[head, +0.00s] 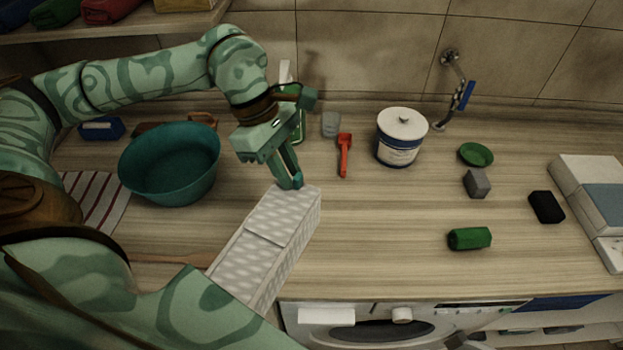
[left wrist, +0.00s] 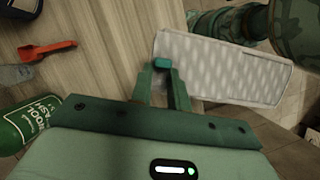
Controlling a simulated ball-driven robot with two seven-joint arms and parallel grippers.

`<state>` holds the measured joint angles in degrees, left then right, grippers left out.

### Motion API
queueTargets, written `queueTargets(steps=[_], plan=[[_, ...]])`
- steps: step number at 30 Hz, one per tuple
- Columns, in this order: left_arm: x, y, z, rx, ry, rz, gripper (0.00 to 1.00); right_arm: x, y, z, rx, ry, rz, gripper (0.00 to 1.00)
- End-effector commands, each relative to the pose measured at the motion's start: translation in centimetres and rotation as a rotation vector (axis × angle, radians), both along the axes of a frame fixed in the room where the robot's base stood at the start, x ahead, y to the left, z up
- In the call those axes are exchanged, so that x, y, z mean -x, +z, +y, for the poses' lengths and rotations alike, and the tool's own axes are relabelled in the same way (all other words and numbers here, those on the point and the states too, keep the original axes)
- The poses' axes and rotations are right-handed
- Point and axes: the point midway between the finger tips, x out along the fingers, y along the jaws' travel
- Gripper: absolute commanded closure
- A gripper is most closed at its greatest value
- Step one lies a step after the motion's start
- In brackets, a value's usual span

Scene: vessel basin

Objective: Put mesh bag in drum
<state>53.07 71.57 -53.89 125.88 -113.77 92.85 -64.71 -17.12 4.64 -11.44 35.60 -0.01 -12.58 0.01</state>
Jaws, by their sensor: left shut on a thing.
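The mesh bag (head: 283,222) is a pale grey, box-shaped bundle with white dots. My left gripper (head: 292,184) is shut on its far end in the head view. The bag slants from there toward the counter's front edge; my arm hides its near end. In the left wrist view the bag (left wrist: 222,70) extends right from the fingertips (left wrist: 163,66). Below the counter is the white washing machine (head: 465,312), with a dark curved opening or door (head: 385,331) cut off by the frame. The drum's inside cannot be made out.
A teal basin (head: 170,165) stands left of the gripper. A green roll (head: 469,239) and grey block (head: 477,183) lie right. The counter's front middle is clear.

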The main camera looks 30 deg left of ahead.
Motion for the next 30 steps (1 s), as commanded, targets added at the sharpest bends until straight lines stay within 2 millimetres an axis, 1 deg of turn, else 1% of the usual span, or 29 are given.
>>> queueTargets(steps=[4,9,12,15,18,24,28,30], plan=[[-3.2,-1.3,0.7,0.001,0.003,0.0,1.0,0.6,0.5,0.0,0.001,0.0,0.008,0.0],[-7.4,-3.2,1.8,0.001,0.004,-0.001,1.0,0.6,0.7,0.0,0.001,0.001,0.008,0.0],[-9.0,-5.5,2.2,0.001,0.003,0.004,1.0,0.5,0.6,0.0,0.0,0.001,0.007,0.0],[-10.3,-7.2,2.6,0.0,0.002,0.002,1.0,0.3,0.5,0.0,0.0,0.001,0.004,0.0],[-11.2,-8.2,2.8,0.0,0.002,0.001,1.0,0.2,0.5,0.0,0.0,0.001,0.003,0.0],[-12.2,-9.5,3.1,0.0,0.001,0.002,1.0,0.2,0.4,0.0,0.0,0.001,0.003,0.0],[-12.1,-11.6,3.1,0.0,0.002,0.003,1.0,0.1,0.7,0.0,-0.001,0.001,0.001,0.0],[-12.1,-12.3,3.0,0.0,0.001,0.0,1.0,0.1,0.7,0.0,0.0,0.001,0.001,0.0]])
